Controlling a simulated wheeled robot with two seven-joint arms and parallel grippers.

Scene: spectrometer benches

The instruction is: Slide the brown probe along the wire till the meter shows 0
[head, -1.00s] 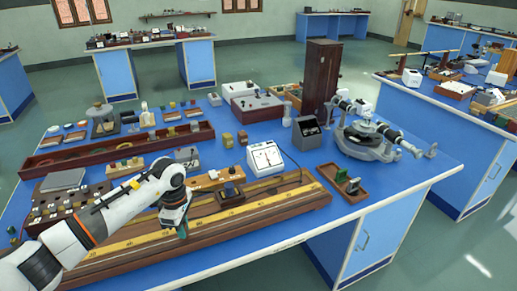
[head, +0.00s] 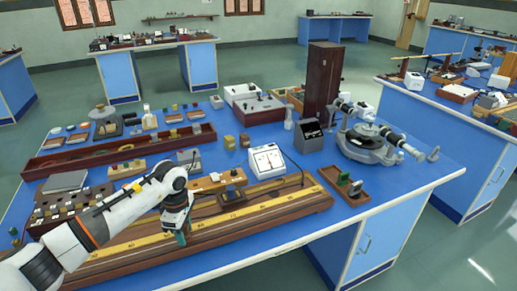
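The long brown wire board (head: 285,199) with a yellow scale (head: 207,225) lies along the front of the blue bench. A small dark block (head: 231,197), perhaps the brown probe, sits on the board, right of my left gripper. The white meter (head: 267,161) stands behind the board with a dark cable running from it; its reading is too small to make out. My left gripper (head: 181,238) points down over the board at the scale, apart from that block. Its fingers are seen edge-on, so their opening and anything between them cannot be told. My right gripper is out of view.
Behind the board are a wooden block with terminals (head: 217,181) and a dark resistance box (head: 66,203). A small brown tray (head: 344,184) lies right of the board, with a grey spectrometer (head: 371,145) behind it. Bare blue bench lies at the front right.

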